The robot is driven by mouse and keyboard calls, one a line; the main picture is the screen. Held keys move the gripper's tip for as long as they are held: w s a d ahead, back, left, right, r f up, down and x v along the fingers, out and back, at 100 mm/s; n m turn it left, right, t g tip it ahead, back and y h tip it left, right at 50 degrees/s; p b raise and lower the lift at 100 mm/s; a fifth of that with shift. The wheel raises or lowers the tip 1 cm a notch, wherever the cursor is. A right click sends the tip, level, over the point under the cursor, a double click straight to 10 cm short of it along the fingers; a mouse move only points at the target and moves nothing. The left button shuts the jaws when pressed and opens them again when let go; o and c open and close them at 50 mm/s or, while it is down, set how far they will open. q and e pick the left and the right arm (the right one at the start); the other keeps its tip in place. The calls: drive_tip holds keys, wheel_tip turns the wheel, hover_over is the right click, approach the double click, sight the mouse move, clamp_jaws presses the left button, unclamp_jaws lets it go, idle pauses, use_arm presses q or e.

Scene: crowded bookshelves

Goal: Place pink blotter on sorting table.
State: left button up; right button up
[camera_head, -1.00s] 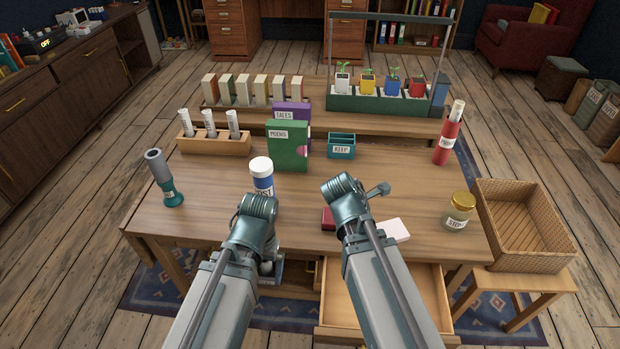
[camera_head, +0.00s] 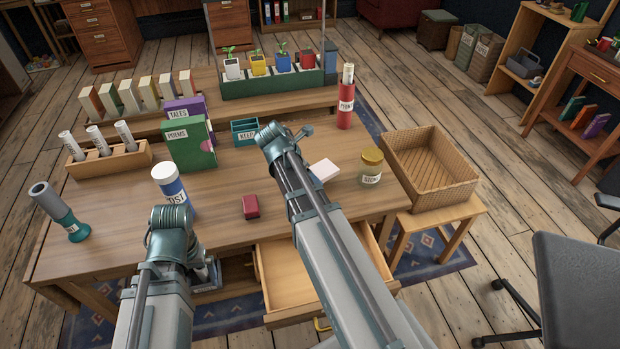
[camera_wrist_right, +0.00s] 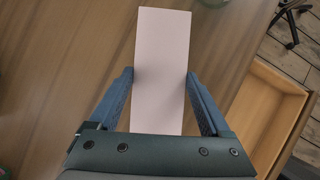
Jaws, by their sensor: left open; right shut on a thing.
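A flat, pale pink blotter (camera_wrist_right: 162,70) is between the two fingers of my right gripper (camera_wrist_right: 160,88) in the right wrist view, above brown wood. In the head view its pale end (camera_head: 323,170) shows beside my right arm, over the wooden table (camera_head: 120,205); my right fingers are hidden there. I cannot tell whether the blotter touches the tabletop. My left gripper (camera_head: 208,274) is low at the table's front edge, mostly behind my left arm, and holds nothing that I can see.
A red block (camera_head: 250,206), a blue-white bottle (camera_head: 172,188) and a gold-lidded jar (camera_head: 371,168) stand on the table. An open drawer (camera_head: 283,280) sticks out in front. A wicker basket (camera_head: 430,172) stands on a stool at the right. Tabletop between bottle and red block is clear.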

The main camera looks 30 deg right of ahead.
drive_tip(key=shift+w+d+f, duration=0.1)
drive_tip(key=shift+w+d, duration=0.65)
drive_tip(key=shift+w, duration=0.1)
drive_tip(key=shift+f, duration=0.1)
wheel_tip(320, 180, down, 3)
drive_tip(key=b, duration=0.3)
drive_tip(key=shift+f+b, duration=0.15)
drive_tip(key=shift+b, duration=0.15)
drive_tip(key=shift+f, duration=0.2)
drive_tip(key=o, duration=1.2)
drive_tip(key=shift+o, duration=0.2)
drive_tip(key=shift+r, duration=0.2)
